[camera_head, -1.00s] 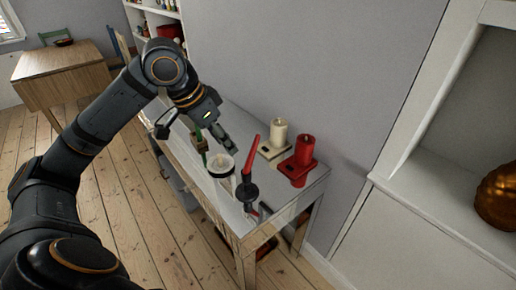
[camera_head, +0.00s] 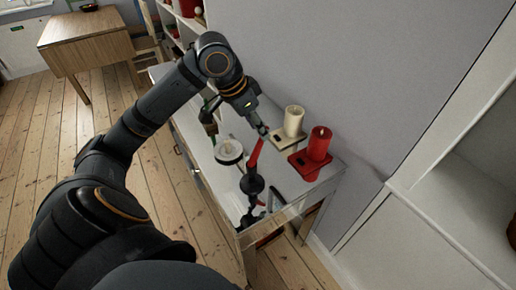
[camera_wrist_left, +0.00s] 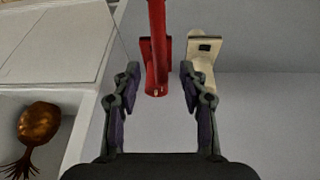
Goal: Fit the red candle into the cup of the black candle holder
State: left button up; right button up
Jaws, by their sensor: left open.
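The slim red candle (camera_head: 256,152) stands leaning slightly, with its lower end at the black candle holder (camera_head: 252,184) on the glossy tabletop. How deep it sits in the cup cannot be told. My left gripper (camera_head: 262,130) is open at the candle's upper end. In the left wrist view the red candle (camera_wrist_left: 156,18) comes down from the top edge, between the directions of the open fingers (camera_wrist_left: 157,90). No contact with the fingers shows. The holder is out of that view. My right gripper is not in view.
A thick red candle (camera_head: 320,143) and a cream candle (camera_head: 293,121) stand on square bases just right of the gripper. A white round container (camera_head: 229,152) stands left of the holder. A wall is behind, and a white shelf unit (camera_head: 400,215) is at right.

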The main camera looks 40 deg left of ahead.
aim_at(259, 147)
pick_arm(q)
jog(key=x, duration=0.5)
jog(key=shift+s, duration=0.1)
grip_shut()
